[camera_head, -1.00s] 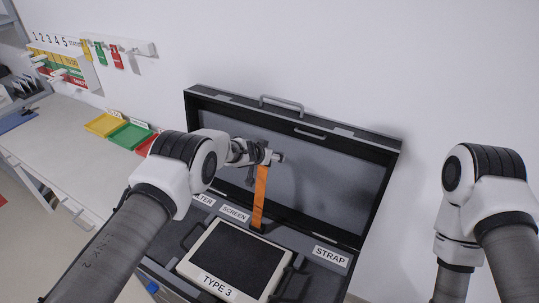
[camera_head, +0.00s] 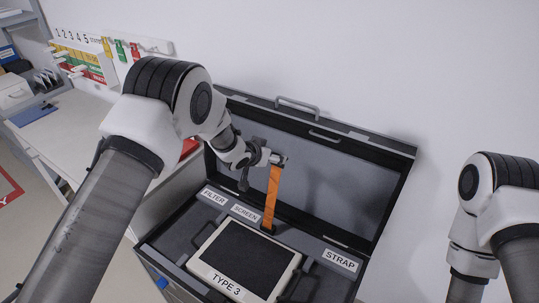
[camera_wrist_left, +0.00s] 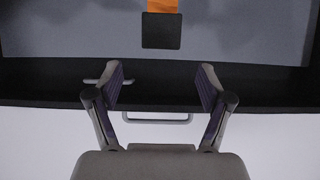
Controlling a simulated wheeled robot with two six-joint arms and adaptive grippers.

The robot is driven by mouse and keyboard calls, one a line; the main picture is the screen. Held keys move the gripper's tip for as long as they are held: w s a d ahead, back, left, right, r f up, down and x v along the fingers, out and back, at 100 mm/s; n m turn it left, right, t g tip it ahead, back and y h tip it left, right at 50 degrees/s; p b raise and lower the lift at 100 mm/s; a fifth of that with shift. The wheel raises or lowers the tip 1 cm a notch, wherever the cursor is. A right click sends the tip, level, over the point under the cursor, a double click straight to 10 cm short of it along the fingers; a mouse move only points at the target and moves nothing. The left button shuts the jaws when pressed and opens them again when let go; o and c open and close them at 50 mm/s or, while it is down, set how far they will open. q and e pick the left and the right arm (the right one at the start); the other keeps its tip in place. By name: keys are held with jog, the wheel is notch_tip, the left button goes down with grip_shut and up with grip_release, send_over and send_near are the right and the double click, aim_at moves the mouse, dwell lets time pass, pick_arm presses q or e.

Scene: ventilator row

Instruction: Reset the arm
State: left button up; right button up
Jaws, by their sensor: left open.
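An open black case (camera_head: 312,121) holds an orange strap (camera_head: 271,195) standing against its grey lid lining, with a dark lower end in the case base. My left gripper (camera_head: 262,165) is beside the strap's top in the head view. The left wrist view shows my left gripper (camera_wrist_left: 160,85) with its fingers apart and nothing between them. The strap's orange part (camera_wrist_left: 162,5) and dark square end (camera_wrist_left: 161,31) lie beyond the fingertips there, apart from them. My right arm stands at the right; its gripper is out of view.
A TYPE 3 panel (camera_head: 246,259) sits in the case base, near FILTER, SCREEN and STRAP labels. The lid has a handle (camera_head: 298,106) on its top edge. A white workbench (camera_head: 70,139) is at left, with a wall board (camera_head: 84,58) behind it.

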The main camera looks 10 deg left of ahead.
pick_arm(q)
jog(key=shift+w, duration=0.1)
jog(key=s+a+f+n+g+b, duration=0.1)
jog(key=s+a+f+g+b, duration=0.1)
jog(key=s+f, duration=0.8)
jog(key=s+a+f+n+g+y+b, duration=0.1)
jog(key=s+a+f+g+b, duration=0.1)
jog(key=s+f, duration=0.7)
jog(key=s+a+f+n+g+y+b, duration=0.1)
jog(key=s+a+f+b, duration=0.3)
jog(key=s+f, duration=0.6)
jog(key=shift+s+a+f+n+g+b, duration=0.1)
jog(key=shift+s+g+b, duration=0.2)
jog(key=shift+s, duration=0.55)
jog(key=shift+s+d+f+n+g+b, duration=0.1)
jog(key=shift+s+f+g+b, duration=0.15)
jog(key=shift+s, duration=0.55)
jog(key=shift+s+a+n+g+b, duration=0.1)
jog(key=shift+s+g+b, duration=0.2)
jog(key=shift+s, duration=0.55)
jog(key=s+a+f+g+b, duration=0.1)
jog(key=s, duration=0.6)
jog(key=s+a+g+y+b, duration=0.1)
jog(key=s+g, duration=0.1)
jog(key=s, duration=0.6)
jog(key=shift+s+a+f+n+y, duration=0.15)
jog(key=shift+a+f+n+y, duration=0.15)
jog(key=shift+f+n, duration=0.1)
